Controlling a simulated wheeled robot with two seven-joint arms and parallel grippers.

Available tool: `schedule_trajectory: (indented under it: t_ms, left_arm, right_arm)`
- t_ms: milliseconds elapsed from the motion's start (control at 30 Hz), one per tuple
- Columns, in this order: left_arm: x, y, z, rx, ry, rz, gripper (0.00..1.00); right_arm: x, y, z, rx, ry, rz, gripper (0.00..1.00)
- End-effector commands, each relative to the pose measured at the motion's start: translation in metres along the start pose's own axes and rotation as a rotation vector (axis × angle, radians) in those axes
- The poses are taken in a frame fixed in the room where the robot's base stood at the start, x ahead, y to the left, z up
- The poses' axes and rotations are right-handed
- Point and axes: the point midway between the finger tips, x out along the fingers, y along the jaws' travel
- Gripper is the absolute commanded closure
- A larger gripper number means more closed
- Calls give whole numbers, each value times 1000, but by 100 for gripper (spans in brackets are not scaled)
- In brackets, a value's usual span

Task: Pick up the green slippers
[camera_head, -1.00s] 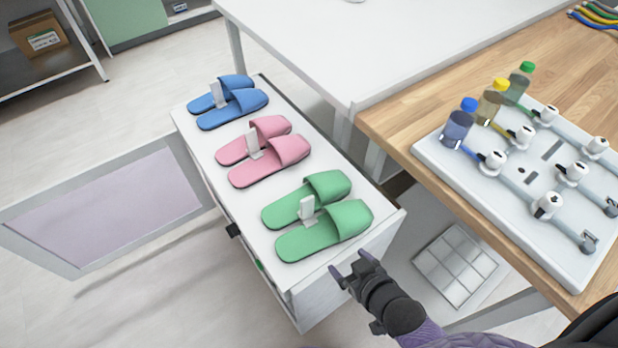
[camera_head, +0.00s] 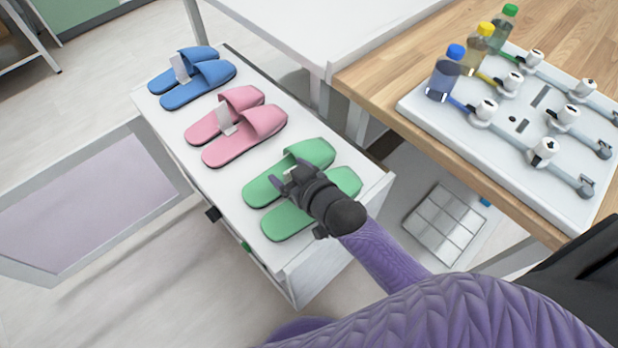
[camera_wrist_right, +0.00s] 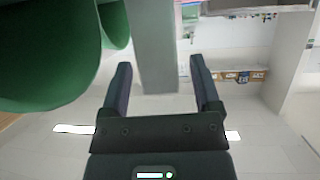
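The pair of green slippers (camera_head: 290,170) lies side by side on the white cabinet top, at its near end. My right gripper (camera_head: 287,172) is over the pair, covering the light clip between them and part of the nearer slipper. In the right wrist view the gripper (camera_wrist_right: 160,66) is open, with the pale upright clip (camera_wrist_right: 154,40) between its spread fingers. A gap shows on both sides of the clip. The green slippers (camera_wrist_right: 45,50) fill the upper left there. My left gripper is not in view.
Pink slippers (camera_head: 255,132) and blue slippers (camera_head: 205,80) lie farther along the white cabinet (camera_head: 150,108). An open cabinet door (camera_head: 90,205) sticks out to the left. A wooden table (camera_head: 375,85) with bottles and a white valve board (camera_head: 520,165) stands to the right.

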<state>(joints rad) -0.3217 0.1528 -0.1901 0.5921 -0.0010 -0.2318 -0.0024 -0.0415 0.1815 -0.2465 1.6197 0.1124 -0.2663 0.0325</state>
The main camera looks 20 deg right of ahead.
Motion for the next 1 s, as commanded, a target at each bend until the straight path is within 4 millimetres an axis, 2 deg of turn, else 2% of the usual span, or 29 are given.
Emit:
schedule_trajectory:
  t_ms: [33,300,367,1000]
  left_arm:
    - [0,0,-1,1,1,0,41]
    - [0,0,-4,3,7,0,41]
    - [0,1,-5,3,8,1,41]
    - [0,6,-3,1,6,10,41]
  right_arm:
    - [0,0,0,0,0,0,33]
    - [0,0,0,0,0,0,90]
    - [0,0,0,0,0,0,100]
    - [0,0,1,0,-1,0,100]
